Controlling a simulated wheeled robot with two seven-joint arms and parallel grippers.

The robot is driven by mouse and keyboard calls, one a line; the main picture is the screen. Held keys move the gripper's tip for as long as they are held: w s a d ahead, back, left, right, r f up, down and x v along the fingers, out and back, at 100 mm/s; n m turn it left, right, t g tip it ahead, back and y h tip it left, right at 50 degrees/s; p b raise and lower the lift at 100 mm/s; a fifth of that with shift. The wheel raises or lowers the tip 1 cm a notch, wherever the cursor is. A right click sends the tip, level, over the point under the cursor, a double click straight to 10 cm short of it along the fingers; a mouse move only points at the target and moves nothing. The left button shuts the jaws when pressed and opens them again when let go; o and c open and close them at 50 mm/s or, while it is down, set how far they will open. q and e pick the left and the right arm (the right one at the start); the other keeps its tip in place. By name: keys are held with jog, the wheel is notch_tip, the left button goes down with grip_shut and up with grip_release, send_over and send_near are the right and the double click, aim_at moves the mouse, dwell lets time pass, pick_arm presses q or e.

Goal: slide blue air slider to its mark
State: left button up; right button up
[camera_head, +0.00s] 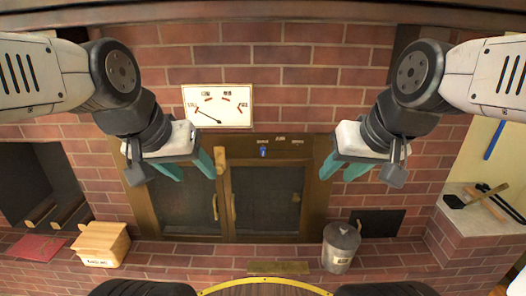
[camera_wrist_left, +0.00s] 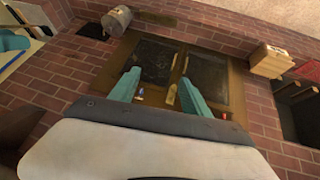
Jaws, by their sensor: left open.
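The blue air slider (camera_head: 263,151) is a small blue tab on the wooden top rail of the stove front, below small pale labels (camera_head: 280,139). The lettering is too small to read surely, and I cannot tell which mark is the slider's. In the left wrist view the blue slider (camera_wrist_left: 141,91) shows close beside one finger, with no clear contact. My left gripper (camera_head: 190,169) is open and empty, left of the slider; its fingers also show in the left wrist view (camera_wrist_left: 160,88). My right gripper (camera_head: 343,169) is open and empty, right of the slider.
Two glazed doors (camera_head: 266,200) sit below the rail, with a wooden handle (camera_head: 220,160) near its middle. A gauge (camera_head: 217,106) hangs above. A small red piece (camera_wrist_left: 226,115) is on the rail. A wooden box (camera_head: 101,243) and a metal canister (camera_head: 340,247) stand below.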

aim_at(263, 152)
pick_arm(q)
jog(key=shift+c, duration=0.3)
jog(key=shift+w, duration=0.25)
jog(key=shift+c, duration=1.1)
jog(key=w+d+f+t, duration=0.2)
jog(key=w+d+f, duration=0.15)
jog(key=w, duration=0.75)
jog(key=w+d+f+m+t+h, duration=0.1)
jog(key=w+d+f+t, duration=0.2)
jog(key=w, duration=0.8)
jog(key=w+d+f+t, duration=0.15)
jog(key=w+d, duration=0.35)
jog(key=w, duration=0.7)
jog(key=w+d+f+n+t+y, duration=0.25)
jog(key=f+t, duration=0.25)
jog(key=f, duration=1)
jog(key=shift+m+y, duration=0.35)
jog(key=shift+m, duration=0.1)
jog(key=w, duration=0.8)
jog(key=shift+w+a+r, duration=0.1)
jog(key=shift+a, duration=0.25)
